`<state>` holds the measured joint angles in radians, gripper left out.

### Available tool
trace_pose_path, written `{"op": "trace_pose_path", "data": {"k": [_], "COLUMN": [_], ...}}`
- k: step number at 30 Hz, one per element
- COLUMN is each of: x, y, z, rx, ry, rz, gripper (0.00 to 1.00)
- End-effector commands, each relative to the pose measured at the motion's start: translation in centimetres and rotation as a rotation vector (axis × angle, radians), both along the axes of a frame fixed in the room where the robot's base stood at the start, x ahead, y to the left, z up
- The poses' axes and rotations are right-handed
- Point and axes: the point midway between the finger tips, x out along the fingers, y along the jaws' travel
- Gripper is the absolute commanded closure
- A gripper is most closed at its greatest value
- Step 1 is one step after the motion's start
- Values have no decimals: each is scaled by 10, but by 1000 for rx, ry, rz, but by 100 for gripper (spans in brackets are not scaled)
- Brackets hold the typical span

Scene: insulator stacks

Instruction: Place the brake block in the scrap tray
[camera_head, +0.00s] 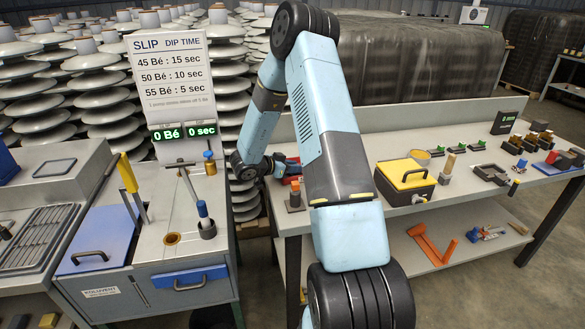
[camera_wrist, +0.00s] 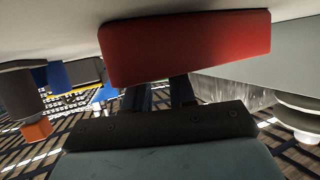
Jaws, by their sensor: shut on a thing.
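My gripper (camera_wrist: 160,93) is shut on a red block, seen large at the top of the wrist view (camera_wrist: 190,47); I take it as the brake block. The two dark fingers meet its near side, and their tips are hidden by it. In the head view my gripper (camera_head: 281,163) is at the left end of the workbench, partly hidden by my arm. Some red shows just beneath it, close to the bench top. I cannot tell whether the block touches the bench. A shallow dark tray (camera_head: 491,174) lies on the right part of the bench; I cannot confirm it is the scrap tray.
A small dark block (camera_head: 294,197) stands on the bench near my gripper. A yellow-lidded case (camera_head: 405,178) stands mid-bench. Several small parts crowd the right end. A grey dipping station (camera_head: 180,220) with a tall sign (camera_head: 170,75) is at left, with a gap between it and the bench.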

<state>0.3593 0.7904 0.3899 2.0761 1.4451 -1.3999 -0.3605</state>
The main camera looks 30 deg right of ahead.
Motion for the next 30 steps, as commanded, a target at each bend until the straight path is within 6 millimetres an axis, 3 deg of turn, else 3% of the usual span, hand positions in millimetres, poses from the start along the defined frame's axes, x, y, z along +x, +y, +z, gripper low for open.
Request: {"op": "trace_pose_path", "data": {"k": [2,3,12,21,30], "x": [0,0,0,-1,-4], "y": [0,0,0,0,36], "z": [-1,-2,-2,0,15], "rx": [-1,0,0,1,0], "ry": [0,0,0,1,1], "rz": [0,0,-1,-2,4], "gripper": [100,73,45,45,45]}}
